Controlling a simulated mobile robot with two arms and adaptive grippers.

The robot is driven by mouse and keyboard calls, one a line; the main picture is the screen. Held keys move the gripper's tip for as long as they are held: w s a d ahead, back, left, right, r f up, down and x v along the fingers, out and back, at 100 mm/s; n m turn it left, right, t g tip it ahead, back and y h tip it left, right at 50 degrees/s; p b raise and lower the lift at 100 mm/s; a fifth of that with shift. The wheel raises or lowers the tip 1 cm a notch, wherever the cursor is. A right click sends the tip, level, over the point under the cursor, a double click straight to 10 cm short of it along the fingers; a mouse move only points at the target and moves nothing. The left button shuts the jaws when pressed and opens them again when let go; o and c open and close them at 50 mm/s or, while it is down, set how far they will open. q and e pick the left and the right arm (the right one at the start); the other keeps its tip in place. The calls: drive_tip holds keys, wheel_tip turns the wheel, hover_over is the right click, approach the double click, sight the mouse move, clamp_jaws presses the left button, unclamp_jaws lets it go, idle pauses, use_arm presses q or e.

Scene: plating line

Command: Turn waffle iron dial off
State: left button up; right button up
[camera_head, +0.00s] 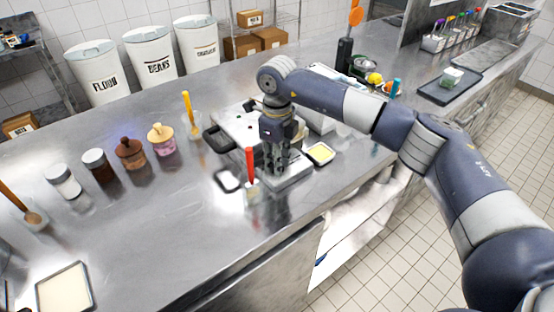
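The waffle iron (238,122) is a silver box with black handles, standing on the steel counter in the middle of the view. My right arm reaches in from the right, and my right gripper (277,172) points down at the near right side of the iron, in front of its body. The gripper covers part of the iron's front, and I cannot make out the dial or whether the fingers touch it. The finger gap is too small and dark to read. My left gripper is not in view.
A container with a red-handled tool (250,168) stands close to the left of the gripper. A yellow-filled square dish (320,154) lies just right. A cup with a yellow utensil (189,115) and several jars stand to the left.

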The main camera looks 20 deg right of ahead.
drive_tip(key=shift+o, duration=0.8)
drive_tip(key=shift+r, duration=0.1)
drive_tip(key=shift+r, duration=0.1)
wheel_tip(320, 180, up, 12)
drive_tip(key=shift+f, duration=0.2)
